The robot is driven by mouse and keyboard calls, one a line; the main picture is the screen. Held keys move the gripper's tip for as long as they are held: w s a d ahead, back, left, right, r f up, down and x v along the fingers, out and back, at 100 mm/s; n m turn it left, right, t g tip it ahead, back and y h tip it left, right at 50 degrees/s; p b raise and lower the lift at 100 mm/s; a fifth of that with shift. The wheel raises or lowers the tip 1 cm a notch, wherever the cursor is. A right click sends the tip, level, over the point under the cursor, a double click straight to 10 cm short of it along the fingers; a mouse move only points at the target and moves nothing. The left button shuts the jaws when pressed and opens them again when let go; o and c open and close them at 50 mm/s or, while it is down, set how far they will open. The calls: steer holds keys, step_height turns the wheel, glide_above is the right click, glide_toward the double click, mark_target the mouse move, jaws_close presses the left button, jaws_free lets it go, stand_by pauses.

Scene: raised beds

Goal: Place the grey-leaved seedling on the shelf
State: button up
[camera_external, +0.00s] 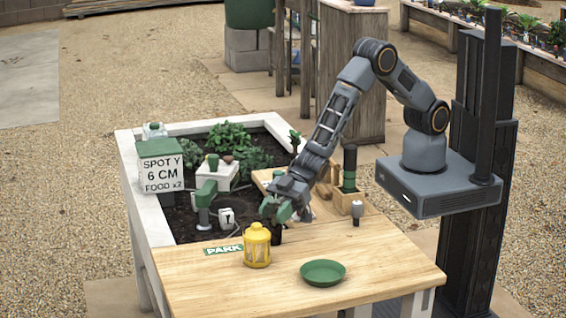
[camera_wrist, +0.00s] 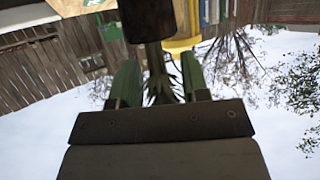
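A small seedling in a dark pot (camera_external: 277,237) stands at the table's back edge, by the planter bed. Its leaves show beside my fingers, and their colour is hard to tell. In the wrist view its spiky leaves (camera_wrist: 160,86) and dark pot (camera_wrist: 150,18) lie between my two green-padded fingers. My gripper (camera_external: 282,208) is over the plant, its fingers (camera_wrist: 158,72) apart with a visible gap on each side of the stem. The pot's contact with the table is partly hidden. I cannot tell which surface is the shelf; a raised wooden board (camera_external: 263,180) lies behind my gripper.
A yellow lantern (camera_external: 257,246) stands close in front of the seedling, and a green dish (camera_external: 323,272) lies to its right. A wooden block (camera_external: 349,203) with a dark green tool stands at right. The white-walled bed (camera_external: 141,206) holds plants, a white box and a sign. The table's front is clear.

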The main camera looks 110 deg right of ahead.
steer(key=shift+r, duration=0.1)
steer(key=shift+r+p, duration=0.2)
steer(key=shift+p, duration=0.1)
steer(key=b+v, duration=0.1)
steer(key=v, duration=0.3)
steer(key=shift+s+d, duration=0.2)
steer(key=shift+d, duration=0.05)
step_height(320, 180, up, 7)
steer(key=s+d+r+m+g+h, duration=0.1)
steer(key=s+d+r+m+h, duration=0.2)
steer(key=d, duration=0.5)
steer(key=s+d+r+m+h, duration=0.1)
steer(key=s+d+r+h, duration=0.25)
steer(key=s+d, duration=0.35)
steer(key=s+d+m+g, duration=0.1)
steer(key=s+d+g, duration=0.2)
steer(key=s, duration=0.6)
steer(key=s+d+m+g+h, duration=0.1)
steer(key=s+d+m+g, duration=0.1)
steer(key=s, duration=0.7)
steer(key=shift+s+d+f+g+p, duration=0.3)
steer(key=shift+d+f+g, duration=0.25)
steer(key=shift+d, duration=0.25)
steer(key=shift+r, duration=0.15)
